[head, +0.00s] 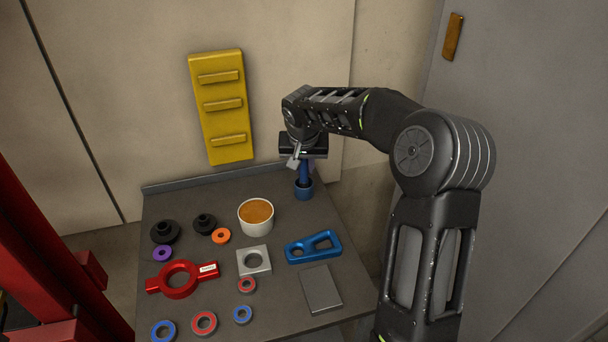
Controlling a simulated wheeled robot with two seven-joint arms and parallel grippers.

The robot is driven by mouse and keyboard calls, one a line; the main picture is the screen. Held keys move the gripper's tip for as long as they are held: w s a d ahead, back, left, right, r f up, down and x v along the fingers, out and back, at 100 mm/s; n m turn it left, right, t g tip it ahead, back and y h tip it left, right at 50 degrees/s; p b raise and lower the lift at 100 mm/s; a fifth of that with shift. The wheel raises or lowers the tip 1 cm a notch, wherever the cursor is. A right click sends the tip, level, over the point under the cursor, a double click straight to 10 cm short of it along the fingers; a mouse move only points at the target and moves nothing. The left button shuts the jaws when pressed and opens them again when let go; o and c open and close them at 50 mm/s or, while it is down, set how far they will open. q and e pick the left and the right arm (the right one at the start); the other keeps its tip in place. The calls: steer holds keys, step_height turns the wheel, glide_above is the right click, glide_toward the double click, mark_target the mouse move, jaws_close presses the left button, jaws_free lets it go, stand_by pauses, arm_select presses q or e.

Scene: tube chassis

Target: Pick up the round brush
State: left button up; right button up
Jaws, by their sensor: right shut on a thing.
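The round brush (305,173) shows as a blue upright piece between my right gripper and a small blue cup (304,190) at the back right of the table. My right gripper (302,160) points down over the cup and is shut on the brush. The gripper hides the upper part of the brush, and the cup hides its lower end. The brush still appears to stand in the cup. My left gripper is not in view.
The grey table (215,270) holds a white tub (256,222), a blue handled part (313,247), a red ring clamp (180,280), a grey block (253,261), a flat grey plate (321,289) and several small rings. A yellow rack (221,107) hangs behind.

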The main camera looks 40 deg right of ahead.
jaws_close()
steer(key=shift+r, duration=0.25)
step_height(320, 180, up, 10)
steer(key=shift+f, duration=0.25)
stand_by(0.6)
